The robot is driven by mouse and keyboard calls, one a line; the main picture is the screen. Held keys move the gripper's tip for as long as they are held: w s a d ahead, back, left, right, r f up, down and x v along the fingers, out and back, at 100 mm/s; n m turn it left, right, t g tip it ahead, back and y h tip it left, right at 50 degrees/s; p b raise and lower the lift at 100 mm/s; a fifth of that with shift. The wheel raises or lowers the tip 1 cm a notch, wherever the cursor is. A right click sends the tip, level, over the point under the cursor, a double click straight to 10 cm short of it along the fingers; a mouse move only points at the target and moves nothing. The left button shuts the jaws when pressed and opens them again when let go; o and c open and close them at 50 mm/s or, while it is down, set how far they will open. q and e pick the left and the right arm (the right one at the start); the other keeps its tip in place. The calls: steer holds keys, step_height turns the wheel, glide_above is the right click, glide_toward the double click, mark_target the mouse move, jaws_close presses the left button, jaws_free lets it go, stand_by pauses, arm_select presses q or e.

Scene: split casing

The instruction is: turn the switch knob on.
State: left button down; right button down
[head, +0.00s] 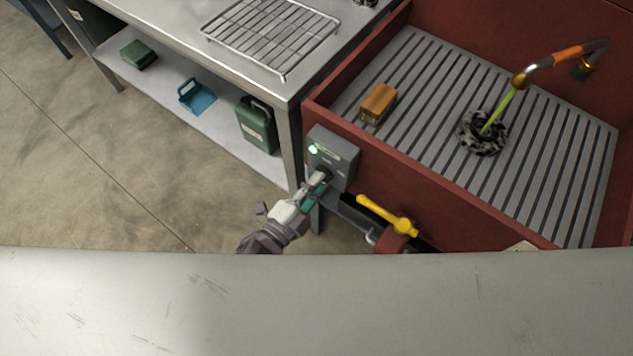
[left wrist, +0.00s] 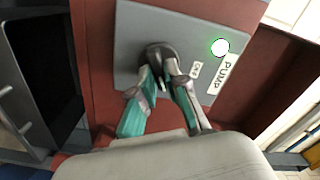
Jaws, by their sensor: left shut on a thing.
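The grey switch box (head: 335,152) is on the outer face of the red sink unit. In the left wrist view the box (left wrist: 137,28) carries a PUMP label, a small label and a lit green-white lamp (left wrist: 220,46); the lamp (head: 312,149) also glows in the head view. My left gripper (head: 321,181) reaches the box's front from the lower left. In the left wrist view its two fingers (left wrist: 161,78) are shut on the dark switch knob (left wrist: 158,50), one on each side. The fingers partly hide the knob. My right gripper is not in view.
A yellow-handled valve (head: 388,214) sits just right of the gripper. A steel table (head: 185,20) stands left of the sink, with a green can (head: 257,125) on its lower shelf. An orange-brown block (head: 379,102) and a hose (head: 497,112) with a dark round head are in the sink.

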arm_select(q)
steer(key=c, duration=1.2)
jaws_free()
steer(key=shift+s+a, duration=0.1)
steer(key=v, duration=1.1)
steer(key=shift+s+a, duration=0.2)
steer(key=shift+s, duration=0.15)
